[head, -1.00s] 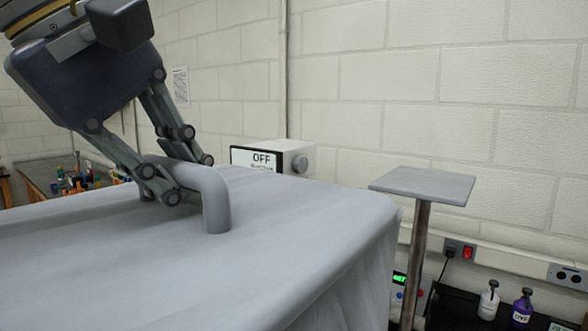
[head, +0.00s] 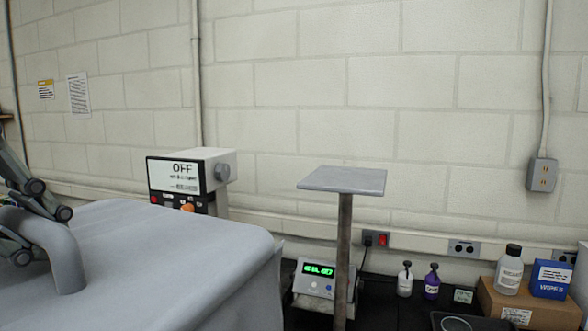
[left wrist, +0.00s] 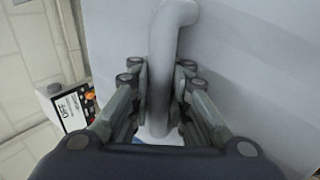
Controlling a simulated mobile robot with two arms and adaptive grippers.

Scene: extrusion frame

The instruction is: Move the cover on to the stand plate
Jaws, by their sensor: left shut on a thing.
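The cover (head: 170,255) is a large light-grey box shape with rounded edges at the lower left of the head view. A grey bar handle (head: 62,258) stands on its top. My left gripper (head: 38,234) is at the left edge of the head view, shut on the handle. In the left wrist view, its fingers (left wrist: 158,82) lie on both sides of the handle, over the cover's top (left wrist: 240,70). The stand plate (head: 342,181) is a flat grey square on a thin post, right of the cover and apart from it. The cover's underside is hidden. My right gripper is not in view.
A white device (head: 188,178) marked OFF stands behind the cover. A device with a green display (head: 318,270) sits low beside the stand post (head: 343,250). Bottles (head: 432,282) and a cardboard box (head: 535,305) are at the lower right. The space above the plate is clear.

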